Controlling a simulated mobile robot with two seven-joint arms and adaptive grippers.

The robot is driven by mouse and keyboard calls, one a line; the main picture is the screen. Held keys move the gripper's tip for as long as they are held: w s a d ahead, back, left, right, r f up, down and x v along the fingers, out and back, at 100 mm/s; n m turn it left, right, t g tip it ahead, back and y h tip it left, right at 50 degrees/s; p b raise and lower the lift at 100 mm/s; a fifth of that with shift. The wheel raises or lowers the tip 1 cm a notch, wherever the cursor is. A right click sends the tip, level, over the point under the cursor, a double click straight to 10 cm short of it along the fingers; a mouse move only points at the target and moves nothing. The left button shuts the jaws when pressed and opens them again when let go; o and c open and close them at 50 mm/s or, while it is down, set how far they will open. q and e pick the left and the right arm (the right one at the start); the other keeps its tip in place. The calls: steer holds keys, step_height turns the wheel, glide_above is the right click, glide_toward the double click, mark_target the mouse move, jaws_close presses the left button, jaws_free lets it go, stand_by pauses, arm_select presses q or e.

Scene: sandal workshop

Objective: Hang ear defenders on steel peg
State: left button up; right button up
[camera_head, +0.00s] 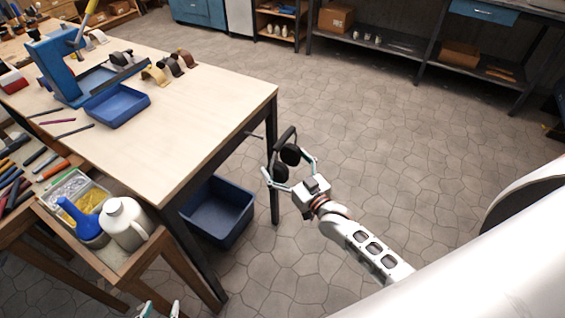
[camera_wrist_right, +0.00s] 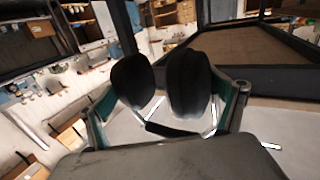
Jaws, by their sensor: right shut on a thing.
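The black ear defenders (camera_head: 290,154) are held by my right gripper (camera_head: 290,172), beside the near right edge of the workbench. Their headband is up and the two cups are between the gripper fingers. In the right wrist view, the two dark cups (camera_wrist_right: 188,84) fill the space between the teal fingers of the right gripper (camera_wrist_right: 165,110). A thin steel peg (camera_head: 255,135) sticks out from the bench's side, to the left of the ear defenders and apart from them. My left gripper (camera_head: 160,310) shows only its fingertips at the bottom edge, spread apart and empty.
The pale workbench (camera_head: 190,120) carries a blue press (camera_head: 55,65), a blue tray (camera_head: 117,106) and sandal straps (camera_head: 170,65). A blue bin (camera_head: 218,210) stands below the bench. A lower side table holds a white jug (camera_head: 125,222). The floor to the right is open.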

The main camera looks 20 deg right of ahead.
steer(key=w+a+f+b, duration=0.1)
steer(key=w+a+b, duration=0.5)
steer(key=w, duration=0.2)
steer(key=shift+w+a+f, duration=0.2)
steer(key=shift+a, duration=0.1)
stand_by(1.1)
stand_by(0.5)
steer(key=o, duration=1.7)
steer(key=shift+o, duration=0.6)
steer(key=shift+f, duration=0.15)
steer(key=shift+s, duration=0.1)
